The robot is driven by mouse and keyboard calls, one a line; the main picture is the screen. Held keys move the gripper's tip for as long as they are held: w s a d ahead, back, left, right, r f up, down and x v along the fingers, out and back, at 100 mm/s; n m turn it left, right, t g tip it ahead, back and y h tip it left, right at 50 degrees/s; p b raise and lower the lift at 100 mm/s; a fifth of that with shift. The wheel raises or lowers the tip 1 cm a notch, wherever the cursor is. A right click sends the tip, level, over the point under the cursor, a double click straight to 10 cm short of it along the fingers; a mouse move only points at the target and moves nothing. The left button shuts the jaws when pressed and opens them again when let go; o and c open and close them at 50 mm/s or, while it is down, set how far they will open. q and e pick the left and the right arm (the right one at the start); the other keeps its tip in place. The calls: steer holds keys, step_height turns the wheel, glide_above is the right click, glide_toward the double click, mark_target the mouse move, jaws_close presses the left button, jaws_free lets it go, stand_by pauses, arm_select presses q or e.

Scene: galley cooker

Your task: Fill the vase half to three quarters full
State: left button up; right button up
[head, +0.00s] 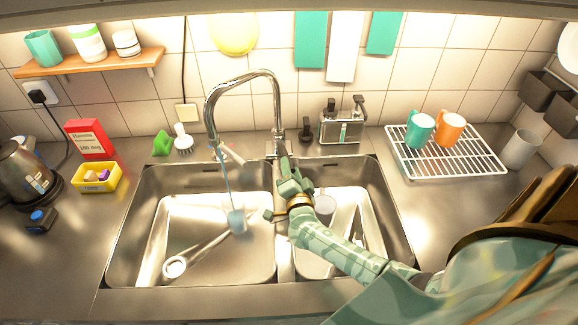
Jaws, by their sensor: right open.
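A small translucent pale-blue vessel (236,220), which looks like the vase, is in the left sink basin (180,225). A thin blue stream of water runs from the chrome tap (243,78) down to it. How full it is cannot be made out. My right gripper (275,191) is open and empty. It is over the divider between the basins, to the right of the vessel and apart from it, below the base of the tap. My left gripper is not in view.
A white rack (445,158) holds a teal mug (419,129) and an orange mug (450,127). A kettle (25,172), red box (90,139) and yellow tub (97,178) stand on the left counter.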

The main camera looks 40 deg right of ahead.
steer(key=shift+x, duration=1.25)
